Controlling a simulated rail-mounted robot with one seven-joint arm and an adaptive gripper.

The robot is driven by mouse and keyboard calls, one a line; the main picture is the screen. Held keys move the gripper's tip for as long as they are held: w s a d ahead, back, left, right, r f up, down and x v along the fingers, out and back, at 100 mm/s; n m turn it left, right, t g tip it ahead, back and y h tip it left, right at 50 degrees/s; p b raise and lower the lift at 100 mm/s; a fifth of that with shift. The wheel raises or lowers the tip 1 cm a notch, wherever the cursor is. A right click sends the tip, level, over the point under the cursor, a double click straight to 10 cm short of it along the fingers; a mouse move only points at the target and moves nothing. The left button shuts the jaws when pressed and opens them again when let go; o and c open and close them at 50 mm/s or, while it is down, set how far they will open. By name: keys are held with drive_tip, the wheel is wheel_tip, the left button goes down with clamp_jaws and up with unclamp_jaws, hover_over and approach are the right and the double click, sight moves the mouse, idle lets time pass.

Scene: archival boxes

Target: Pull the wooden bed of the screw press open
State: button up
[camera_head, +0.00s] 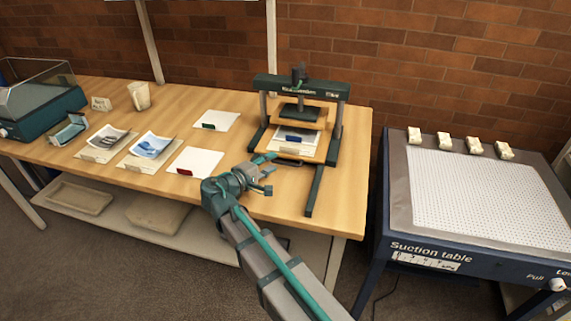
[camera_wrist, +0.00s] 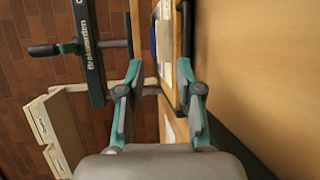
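The screw press (camera_head: 341,92) stands at the right part of the table, with a dark frame, a screw on top and a dark platen (camera_head: 300,112). Its wooden bed (camera_head: 313,155) lies below the platen and carries a white sheet with a blue item. My gripper (camera_head: 271,173) is in front of the bed, near its front edge. In the wrist view my gripper (camera_wrist: 159,68) has its two teal fingers apart, with the edge of the wooden bed (camera_wrist: 178,45) showing beyond and between them. I cannot tell whether a finger touches the bed.
Dark rails of the press reach forward along the table (camera_head: 352,185). White sheets with a green item (camera_head: 209,126) and a red item (camera_head: 185,171) lie to the left. Photographs, a mug (camera_head: 139,95) and a clear-lidded case (camera_head: 40,95) are further left. A suction table (camera_head: 430,245) stands at the right.

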sight(284, 164)
wheel_tip(284, 164, down, 3)
drive_tip(key=shift+f, duration=0.2)
drive_tip(key=x, duration=0.3)
drive_tip(key=p+x, duration=0.1)
drive_tip(key=x, duration=0.3)
drive_tip(key=shift+w+d+f, duration=0.15)
drive_tip(key=shift+d+f, duration=0.1)
drive_tip(key=shift+c, duration=0.3)
clamp_jaws()
